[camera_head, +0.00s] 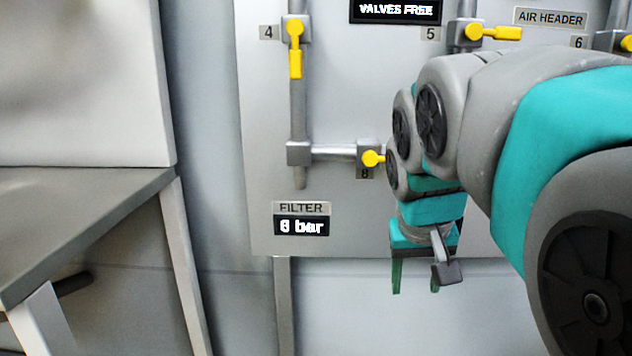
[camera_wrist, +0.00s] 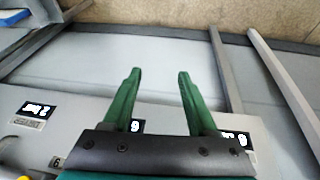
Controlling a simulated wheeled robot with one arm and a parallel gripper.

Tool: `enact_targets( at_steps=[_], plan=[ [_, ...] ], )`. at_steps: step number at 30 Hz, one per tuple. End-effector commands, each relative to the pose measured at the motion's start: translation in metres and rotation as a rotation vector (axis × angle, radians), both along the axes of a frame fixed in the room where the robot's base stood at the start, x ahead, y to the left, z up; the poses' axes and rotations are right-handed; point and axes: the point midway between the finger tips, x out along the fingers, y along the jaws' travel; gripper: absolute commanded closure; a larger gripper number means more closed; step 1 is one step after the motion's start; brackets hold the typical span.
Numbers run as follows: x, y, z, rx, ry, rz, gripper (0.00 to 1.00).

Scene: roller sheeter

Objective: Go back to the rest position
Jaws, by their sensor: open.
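My gripper (camera_head: 415,286) hangs pointing down in front of the lower part of the grey valve panel (camera_head: 345,110). In the wrist view my gripper (camera_wrist: 159,76) shows two green fingers spread apart with nothing between them. The fingers appear clear of the panel and of any valve. My arm covers part of the panel's right side and some of the piping in the head view.
Yellow-handled valve 4 (camera_head: 295,50), valve 5 (camera_head: 490,32) and valve 8 (camera_head: 373,158) sit on the panel's pipes. A FILTER display (camera_head: 301,226) reads about 6 bar. A grey table (camera_head: 80,215) stands at the left. The space below the panel looks open.

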Motion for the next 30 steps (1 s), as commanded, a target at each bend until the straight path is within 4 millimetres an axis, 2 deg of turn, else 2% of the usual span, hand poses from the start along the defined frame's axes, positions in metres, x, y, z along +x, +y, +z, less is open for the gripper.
enact_targets(
  at_steps=[1,3,9,15,18,21,30],
  plan=[
    [-0.018,-0.004,-0.016,0.010,0.042,0.000,0.41],
    [-0.042,-0.007,-0.041,0.024,0.105,0.008,0.41],
    [-0.122,-0.009,-0.110,0.071,0.286,0.031,0.41],
    [-0.191,-0.004,-0.157,0.112,0.421,0.063,0.41],
    [-0.211,-0.001,-0.170,0.123,0.459,0.072,0.41],
    [-0.222,0.000,-0.176,0.129,0.477,0.076,0.41],
    [-0.224,0.000,-0.178,0.131,0.480,0.079,0.41]
  ],
)
